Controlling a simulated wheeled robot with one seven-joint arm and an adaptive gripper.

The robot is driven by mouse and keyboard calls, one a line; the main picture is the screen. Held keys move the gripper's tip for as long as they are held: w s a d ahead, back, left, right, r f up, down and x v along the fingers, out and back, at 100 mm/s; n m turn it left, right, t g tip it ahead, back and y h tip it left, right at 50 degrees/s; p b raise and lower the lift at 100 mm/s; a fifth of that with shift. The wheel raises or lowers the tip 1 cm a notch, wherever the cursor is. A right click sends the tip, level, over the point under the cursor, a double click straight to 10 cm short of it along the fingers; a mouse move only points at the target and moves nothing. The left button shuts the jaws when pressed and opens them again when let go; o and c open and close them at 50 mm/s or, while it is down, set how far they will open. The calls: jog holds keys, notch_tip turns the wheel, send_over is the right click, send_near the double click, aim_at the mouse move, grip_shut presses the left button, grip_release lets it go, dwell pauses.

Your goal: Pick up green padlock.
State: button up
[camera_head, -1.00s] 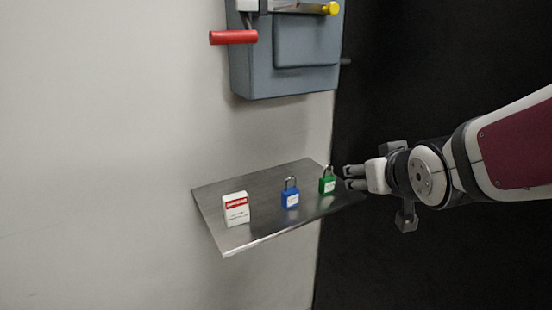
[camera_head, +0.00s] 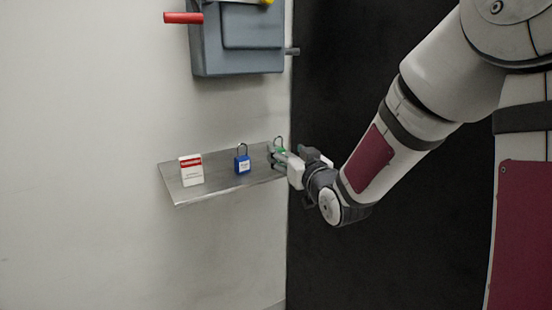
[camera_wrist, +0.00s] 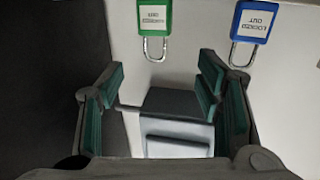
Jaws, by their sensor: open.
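The green padlock (camera_head: 280,146) stands at the right end of the metal shelf in the head view, partly hidden by my gripper. In the wrist view the green padlock (camera_wrist: 154,16) is at the top, upside down, its label facing me and its shackle pointing down in the picture. My gripper (camera_head: 278,157) is right at the padlock in the head view. In the wrist view my gripper (camera_wrist: 161,82) has its two fingers wide apart with nothing held between them. The padlock lies sideways within the finger gap but higher in the picture; contact cannot be told.
A blue padlock (camera_head: 242,161) stands left of the green one and also shows in the wrist view (camera_wrist: 254,24). A white box with a red band (camera_head: 191,171) is further left on the metal shelf (camera_head: 214,188). A grey electrical box (camera_head: 237,45) hangs on the wall above.

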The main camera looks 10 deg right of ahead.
aim_at(279, 149)
jog(key=w, duration=0.3)
jog(key=shift+w+a, duration=0.1)
jog(key=shift+w, duration=0.1)
jog(key=w, duration=0.3)
jog(key=w+f, duration=0.1)
jog(key=w, duration=0.1)
jog(key=shift+b, duration=0.35)
jog(key=shift+a, duration=0.1)
jog(key=shift+r, duration=0.1)
grip_shut()
